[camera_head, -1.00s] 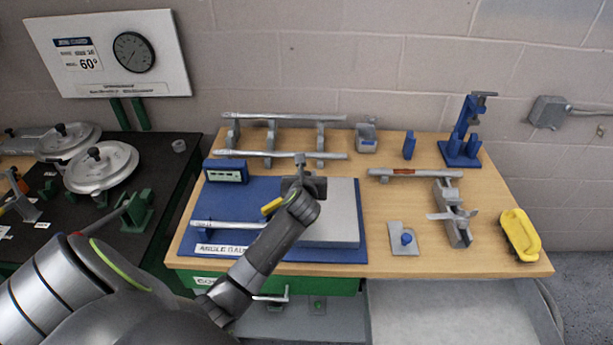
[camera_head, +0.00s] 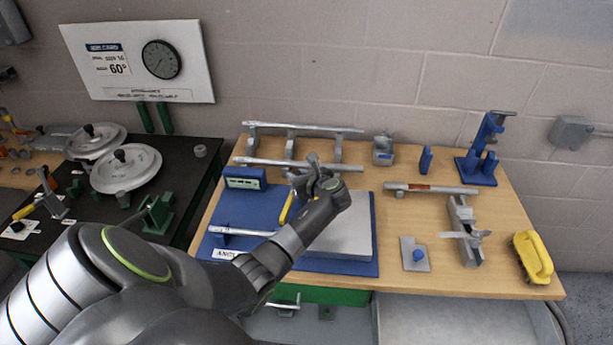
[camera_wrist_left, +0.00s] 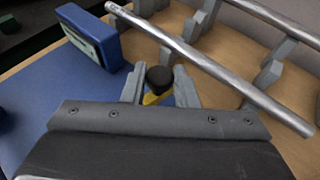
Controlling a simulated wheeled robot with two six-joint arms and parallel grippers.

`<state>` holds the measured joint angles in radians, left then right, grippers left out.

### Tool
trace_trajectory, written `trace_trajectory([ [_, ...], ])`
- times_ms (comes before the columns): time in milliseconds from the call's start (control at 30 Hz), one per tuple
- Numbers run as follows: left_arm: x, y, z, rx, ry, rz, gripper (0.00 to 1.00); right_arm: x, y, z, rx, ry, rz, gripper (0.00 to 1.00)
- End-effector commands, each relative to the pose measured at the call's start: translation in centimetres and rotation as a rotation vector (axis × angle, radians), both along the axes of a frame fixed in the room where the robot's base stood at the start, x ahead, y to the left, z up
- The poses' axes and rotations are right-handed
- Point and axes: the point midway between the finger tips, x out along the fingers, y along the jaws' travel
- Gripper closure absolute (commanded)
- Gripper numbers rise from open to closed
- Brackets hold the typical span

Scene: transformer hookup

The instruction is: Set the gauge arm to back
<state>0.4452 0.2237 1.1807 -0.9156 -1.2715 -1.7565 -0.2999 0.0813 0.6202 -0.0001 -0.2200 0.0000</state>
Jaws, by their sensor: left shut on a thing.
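The yellow gauge arm (camera_head: 287,208) shows on the blue angle gauge board (camera_head: 222,236), beside my left gripper (camera_head: 315,170). It slants toward the back of the bench, and my wrist and forearm cover part of it. In the left wrist view, a black knob (camera_wrist_left: 160,78) with a yellow part (camera_wrist_left: 152,98) under it sits between the fingers of my left gripper (camera_wrist_left: 160,88). The gripper is shut on this knobbed end of the gauge arm. A blue readout box (camera_head: 244,178) stands at the board's back left corner. My right gripper is not in view.
Metal bars on a rack (camera_head: 300,164) lie just behind my gripper. A grey block (camera_head: 350,235) is to the right on the board. A blue stand (camera_head: 480,160) and a yellow-handled tool (camera_head: 533,257) are farther right. Bare wood (camera_head: 400,215) lies between.

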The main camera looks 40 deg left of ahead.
Motion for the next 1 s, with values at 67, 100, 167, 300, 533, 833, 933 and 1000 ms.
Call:
trace_trajectory([
  [67,-0.16,0.44,-0.01,-0.001,0.003,0.035,1.0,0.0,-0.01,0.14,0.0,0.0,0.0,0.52],
  [100,-0.24,0.6,-0.04,-0.001,0.002,0.049,1.0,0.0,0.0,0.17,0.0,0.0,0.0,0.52],
  [167,-0.33,0.8,-0.08,-0.001,0.002,0.066,1.0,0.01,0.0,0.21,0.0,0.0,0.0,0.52],
  [300,-0.47,1.09,-0.1,-0.002,0.002,0.092,1.0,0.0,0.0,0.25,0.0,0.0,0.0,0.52],
  [533,-0.55,1.2,-0.16,-0.002,0.002,0.102,1.0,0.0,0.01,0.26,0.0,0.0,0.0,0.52],
  [833,-0.56,1.19,-0.17,-0.003,0.003,0.101,0.63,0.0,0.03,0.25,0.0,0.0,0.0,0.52],
  [933,-0.53,1.19,-0.13,-0.003,0.002,0.101,0.52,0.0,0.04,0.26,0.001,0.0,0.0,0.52],
  [1000,-0.53,1.19,-0.11,-0.003,0.002,0.101,0.52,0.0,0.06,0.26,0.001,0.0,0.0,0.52],
])
